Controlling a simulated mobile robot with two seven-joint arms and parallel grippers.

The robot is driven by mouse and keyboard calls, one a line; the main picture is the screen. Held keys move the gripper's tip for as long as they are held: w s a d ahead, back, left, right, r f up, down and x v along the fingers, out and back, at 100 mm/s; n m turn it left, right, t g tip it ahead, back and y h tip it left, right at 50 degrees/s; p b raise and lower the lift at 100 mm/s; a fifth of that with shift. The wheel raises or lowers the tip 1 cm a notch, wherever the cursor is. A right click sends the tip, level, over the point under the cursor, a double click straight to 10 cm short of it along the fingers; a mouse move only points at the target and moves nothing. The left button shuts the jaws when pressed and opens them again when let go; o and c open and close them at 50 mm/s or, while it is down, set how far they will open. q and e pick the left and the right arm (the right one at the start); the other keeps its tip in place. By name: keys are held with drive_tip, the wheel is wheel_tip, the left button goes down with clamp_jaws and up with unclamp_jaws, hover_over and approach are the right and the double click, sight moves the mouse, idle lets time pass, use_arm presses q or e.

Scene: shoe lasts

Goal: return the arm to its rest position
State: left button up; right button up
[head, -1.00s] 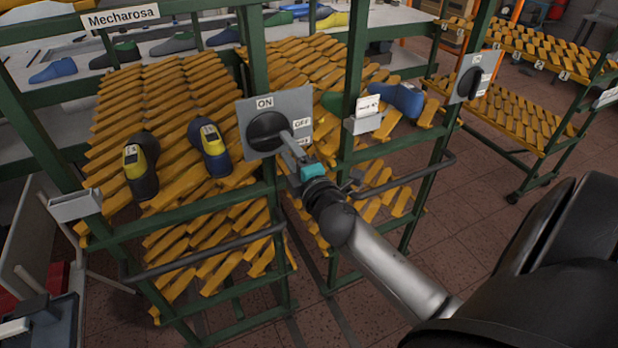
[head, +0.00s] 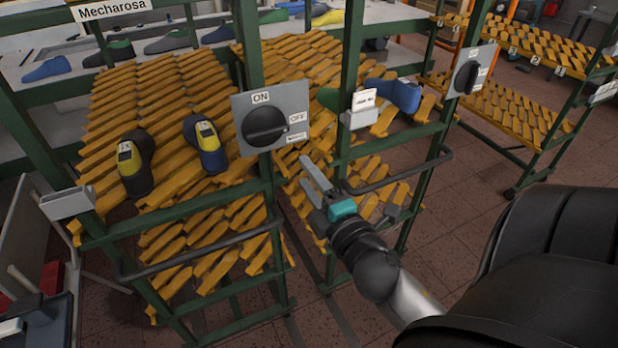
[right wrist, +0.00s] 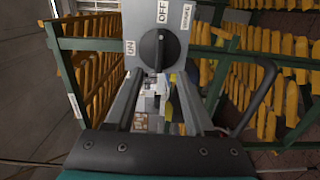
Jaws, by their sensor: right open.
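My right gripper (head: 316,180) is open and empty in the head view. It is in front of the green rack, below and to the right of the grey switch plate (head: 270,97) with its black rotary knob (head: 265,127). The plate carries ON and OFF labels. In the right wrist view the two fingers (right wrist: 158,105) stand apart, with the knob (right wrist: 160,48) beyond their tips; they do not appear to touch it. My left gripper is not in view.
Green racks hold slanted yellow shelves. Two dark shoe lasts with yellow tops (head: 136,163) (head: 206,145) lie on the left one; a blue last (head: 392,94) lies at right. Black rails (head: 205,248) stick out at the front. A second switch (head: 470,72) is further right. Tiled floor is clear at right.

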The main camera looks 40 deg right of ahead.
idle(0.4)
drive_tip(key=s+a+f+m+g+y+b, duration=0.1)
drive_tip(key=s+a+f+m+g+b, duration=0.15)
drive_tip(key=f, duration=1.05)
drive_tip(key=s+a+f+m+g+y+b, duration=0.1)
drive_tip(key=s+f+m+g, duration=0.15)
drive_tip(key=f, duration=0.95)
drive_tip(key=s+a+f+m+g+b, duration=0.1)
drive_tip(key=s+f+m+g, duration=0.15)
drive_tip(key=f, duration=1.05)
drive_tip(key=s+a+f+m+g+y+b, duration=0.1)
drive_tip(key=s+a+f+m+g+b, duration=0.1)
drive_tip(key=s+f, duration=0.9)
drive_tip(key=s+a+f+m+g+y+b, duration=0.1)
drive_tip(key=s+a+f+m+g+b, duration=0.1)
drive_tip(key=s+f+g, duration=0.5)
drive_tip(key=s+a+f+m, duration=0.1)
drive_tip(key=s+a+f, duration=0.1)
drive_tip(key=s, duration=0.5)
drive_tip(key=shift+s+a+f, duration=0.25)
drive_tip(key=shift+s+f, duration=0.05)
drive_tip(key=shift+f, duration=0.55)
